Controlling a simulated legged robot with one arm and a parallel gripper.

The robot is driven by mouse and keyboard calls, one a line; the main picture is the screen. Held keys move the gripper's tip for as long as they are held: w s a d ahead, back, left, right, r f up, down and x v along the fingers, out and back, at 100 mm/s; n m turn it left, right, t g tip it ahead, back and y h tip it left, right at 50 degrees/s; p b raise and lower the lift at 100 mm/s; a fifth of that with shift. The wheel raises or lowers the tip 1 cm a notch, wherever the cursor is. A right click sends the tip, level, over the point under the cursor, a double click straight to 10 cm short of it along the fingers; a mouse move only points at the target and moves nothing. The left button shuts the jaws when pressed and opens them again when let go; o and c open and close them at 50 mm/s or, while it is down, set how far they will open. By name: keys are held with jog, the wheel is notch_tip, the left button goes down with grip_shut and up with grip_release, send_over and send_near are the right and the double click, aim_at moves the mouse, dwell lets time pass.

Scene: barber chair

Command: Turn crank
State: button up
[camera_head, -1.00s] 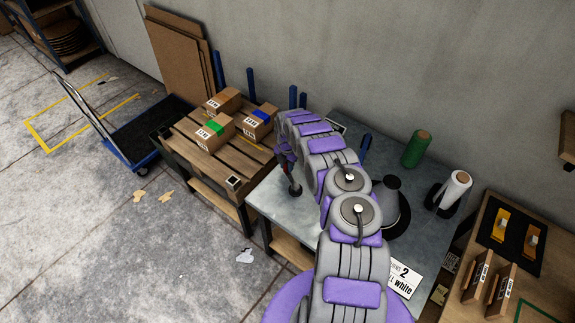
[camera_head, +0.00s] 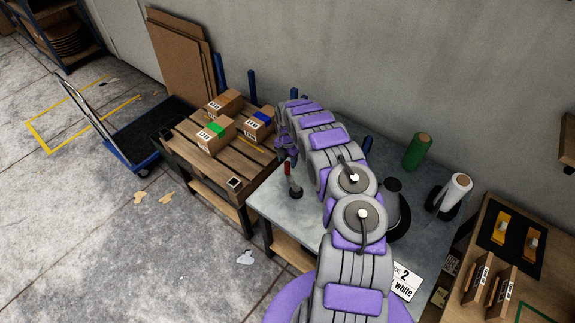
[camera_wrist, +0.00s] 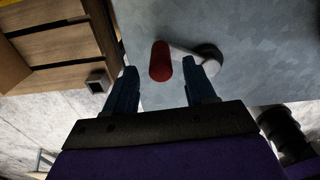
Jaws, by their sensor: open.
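The crank stands on the left part of the grey metal table (camera_head: 262,200), with an upright red handle (camera_head: 287,169) and a dark round base (camera_head: 295,193). In the wrist view the red handle (camera_wrist: 160,58) joins a pale arm (camera_wrist: 184,56) that runs right to the dark hub (camera_wrist: 209,55). My gripper (camera_wrist: 161,70) is open, with one blue finger on each side of the handle in the picture. The handle appears just beyond the fingertips; contact is not visible. In the head view my gripper (camera_head: 287,150) is just behind the handle, partly hidden by my arm.
A wooden pallet (camera_head: 190,150) with several cardboard boxes adjoins the table on the left. Floor at the left front is mostly clear.

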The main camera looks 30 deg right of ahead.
notch_tip(320, 180, up, 12)
jog(key=shift+p, duration=0.35)
jog(key=shift+a+r, duration=0.1)
dwell(0.4)
jog(key=s+a+r+m+b, duration=0.1)
jog(key=s+a+r+m, duration=0.35)
jog(key=s+r, duration=0.25)
jog(key=s+a+r+m+g+h+b, duration=0.1)
jog(key=s+a+r+m+b, duration=0.15)
jog(key=s+r+m, duration=0.45)
jog(key=s+a+r+m+b, duration=0.1)
jog(key=s+a+r+m, duration=0.25)
jog(key=s+r, duration=0.35)
jog(key=s+a+m+b, duration=0.1)
jog(key=s+a, duration=0.3)
jog(key=s, duration=0.4)
jog(key=s+a+m+b, duration=0.1)
jog(key=s+a+m, duration=0.3)
jog(key=s, duration=0.5)
jog(key=s+a+m+y, duration=0.1)
jog(key=s+a+m, duration=0.2)
jog(key=s, duration=0.6)
jog(key=a, duration=0.2)
jog(key=shift+s+a+r+g+b, duration=0.15)
jog(key=shift+a+r+g+b, duration=0.15)
jog(key=shift+r+g+b, duration=0.1)
